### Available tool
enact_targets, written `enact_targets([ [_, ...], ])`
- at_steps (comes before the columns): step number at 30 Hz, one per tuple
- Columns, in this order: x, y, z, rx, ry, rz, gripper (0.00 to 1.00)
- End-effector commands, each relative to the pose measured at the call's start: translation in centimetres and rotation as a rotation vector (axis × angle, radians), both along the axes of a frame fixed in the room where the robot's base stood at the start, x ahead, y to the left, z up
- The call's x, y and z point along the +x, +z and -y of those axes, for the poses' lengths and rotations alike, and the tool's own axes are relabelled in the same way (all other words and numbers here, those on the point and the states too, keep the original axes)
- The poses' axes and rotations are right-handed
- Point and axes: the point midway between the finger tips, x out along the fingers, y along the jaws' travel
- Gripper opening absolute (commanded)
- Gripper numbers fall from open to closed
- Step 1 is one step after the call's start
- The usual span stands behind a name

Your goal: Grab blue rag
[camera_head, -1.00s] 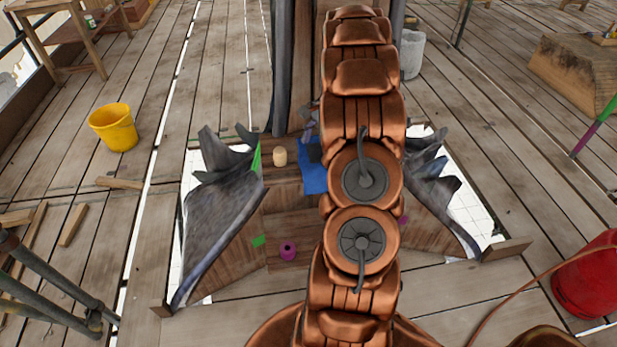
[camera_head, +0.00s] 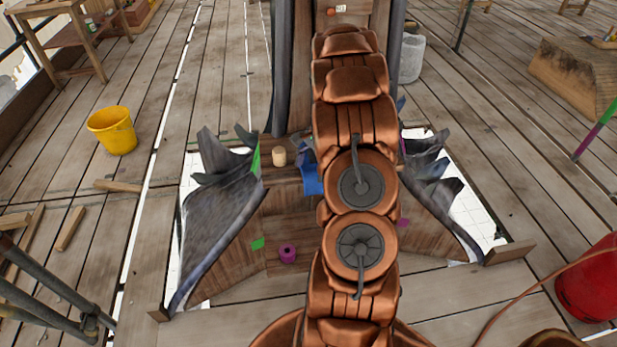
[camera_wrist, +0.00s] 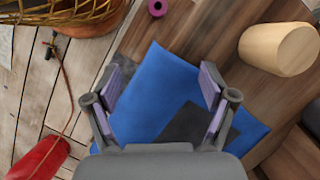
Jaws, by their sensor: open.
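The blue rag (camera_head: 312,181) lies on the wooden surface in the middle of the spire base, its right side hidden behind my arm in the head view. In the wrist view the blue rag (camera_wrist: 160,75) lies flat below my gripper (camera_wrist: 161,80), with a dark grey patch across its lower middle. My gripper's two fingers are wide apart, one over the left part of the rag and one over its right part. Nothing is held between them. The gap in height between fingertips and rag is hard to tell. The palm hides the rag's near part.
A pale wooden cylinder (camera_wrist: 280,48) stands right of the rag in the wrist view. A purple spool (camera_head: 288,253) sits nearer me. Grey jagged fins (camera_head: 220,205) flank the base.

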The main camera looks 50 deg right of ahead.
Motion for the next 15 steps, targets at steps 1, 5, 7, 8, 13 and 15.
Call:
enact_targets([
  [1,-0.01,0.01,0.0,0.0,0.0,0.0,0.83],
  [5,-0.01,-0.02,0.0,0.0,0.0,0.0,0.83],
  [7,-0.01,-0.11,-0.03,0.0,0.0,0.0,0.83],
  [8,-0.01,-0.17,-0.05,0.0,0.0,0.0,0.83],
  [13,-0.02,-0.39,-0.12,0.0,0.0,0.0,0.81],
  [15,-0.02,-0.4,-0.13,0.0,0.0,0.0,0.77],
])
